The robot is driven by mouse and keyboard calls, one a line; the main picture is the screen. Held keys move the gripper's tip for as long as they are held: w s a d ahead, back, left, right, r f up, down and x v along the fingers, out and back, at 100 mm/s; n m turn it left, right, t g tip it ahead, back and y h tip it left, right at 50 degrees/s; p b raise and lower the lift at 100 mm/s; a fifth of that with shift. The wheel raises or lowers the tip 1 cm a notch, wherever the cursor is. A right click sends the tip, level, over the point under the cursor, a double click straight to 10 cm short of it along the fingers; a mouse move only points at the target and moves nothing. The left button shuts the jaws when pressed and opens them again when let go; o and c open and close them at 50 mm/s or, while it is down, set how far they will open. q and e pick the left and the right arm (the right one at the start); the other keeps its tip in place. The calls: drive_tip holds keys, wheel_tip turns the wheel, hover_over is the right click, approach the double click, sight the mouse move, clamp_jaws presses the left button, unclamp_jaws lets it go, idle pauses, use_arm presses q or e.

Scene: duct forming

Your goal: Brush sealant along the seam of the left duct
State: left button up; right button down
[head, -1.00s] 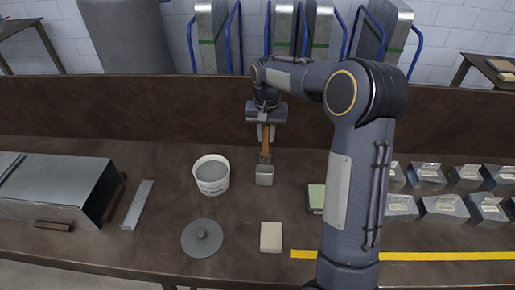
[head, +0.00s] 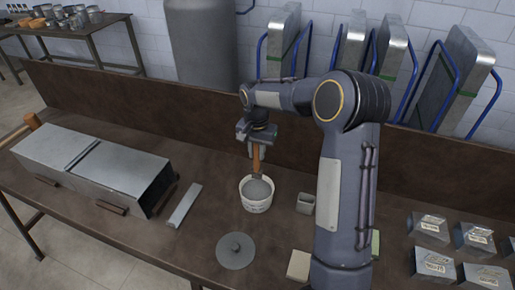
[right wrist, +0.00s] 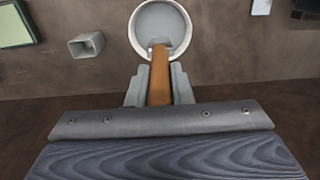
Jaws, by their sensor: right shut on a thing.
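A long grey metal duct (head: 110,165) lies on the bench at the left, with a raised seam (head: 82,154) across its top. My right gripper (head: 257,142) is shut on the wooden handle of a brush (head: 256,160), which points down. The brush's lower end is at the mouth of a white tub (head: 256,203) of grey sealant (head: 258,189); its bristles are hidden. In the right wrist view the handle (right wrist: 159,85) runs from between the fingers to the tub's near rim (right wrist: 138,48). My left gripper is out of view.
A small empty grey holder (head: 305,203) stands right of the tub. A round lid (head: 235,251) and a metal strip (head: 185,205) lie on the bench. Several small metal boxes (head: 430,228) are at the right. A low wall (head: 170,128) runs along the bench's back.

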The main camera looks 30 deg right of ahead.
sight(257, 172)
drive_tip(key=shift+f+b, duration=2.05)
drive_tip(key=shift+f, duration=0.95)
drive_tip(key=shift+f+b, duration=0.45)
drive_tip(key=shift+f, duration=0.15)
drive_tip(key=shift+r, duration=0.1)
drive_tip(key=shift+r+p, duration=2.5)
drive_tip(key=shift+r, duration=1)
drive_tip(key=shift+a+f, duration=0.1)
